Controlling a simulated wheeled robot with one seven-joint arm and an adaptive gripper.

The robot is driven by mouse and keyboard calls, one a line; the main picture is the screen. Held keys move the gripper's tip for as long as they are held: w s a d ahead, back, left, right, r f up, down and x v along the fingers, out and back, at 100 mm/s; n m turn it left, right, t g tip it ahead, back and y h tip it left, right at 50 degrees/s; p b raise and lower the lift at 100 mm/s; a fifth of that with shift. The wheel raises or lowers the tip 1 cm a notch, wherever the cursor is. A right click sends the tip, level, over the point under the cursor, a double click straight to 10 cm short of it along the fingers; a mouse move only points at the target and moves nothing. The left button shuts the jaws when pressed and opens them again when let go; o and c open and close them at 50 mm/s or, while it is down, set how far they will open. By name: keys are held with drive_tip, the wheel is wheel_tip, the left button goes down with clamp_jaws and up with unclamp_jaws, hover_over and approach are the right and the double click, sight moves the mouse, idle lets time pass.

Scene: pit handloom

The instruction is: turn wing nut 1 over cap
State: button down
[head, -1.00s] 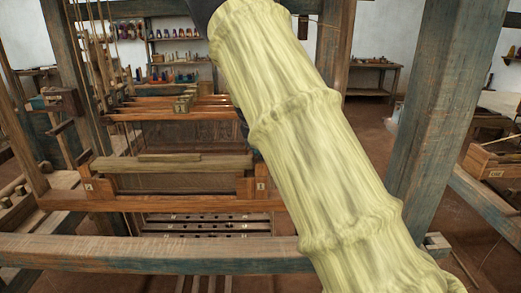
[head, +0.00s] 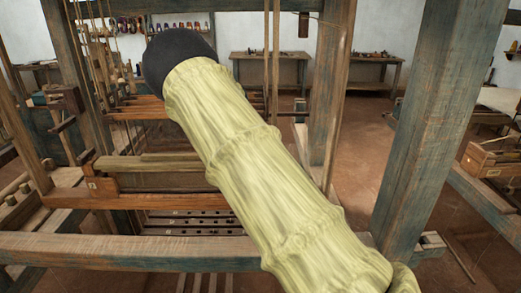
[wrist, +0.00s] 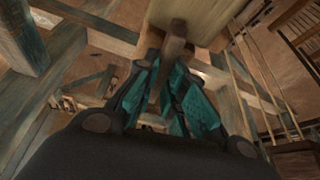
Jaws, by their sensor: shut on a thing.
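My gripper (wrist: 168,95) shows in the wrist view with its teal-padded fingers closed around a brown wooden piece (wrist: 175,42). That piece reaches up between the fingers to a pale wooden block (wrist: 195,12) at the top. It may be wing nut 1, but its shape is partly hidden by the fingers. I cannot make out the cap for certain. In the head view my sleeved arm hides the gripper and whatever it holds.
The loom's front beam (head: 130,252) crosses low in the head view, and a thick post (head: 425,130) stands at the right. A wooden box (head: 490,158) is beyond it. Thin cords (wrist: 255,85) hang at the right in the wrist view. Open floor shows behind the loom.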

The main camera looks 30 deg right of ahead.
drive_tip(key=shift+w+r+m, duration=0.25)
drive_tip(key=shift+m, duration=0.35)
drive_tip(key=c, duration=1.5)
unclamp_jaws()
drive_tip(key=shift+a, duration=0.15)
drive_tip(key=shift+s+f+g, duration=0.1)
drive_tip(key=shift+g, duration=0.2)
drive_tip(key=v, duration=1.2)
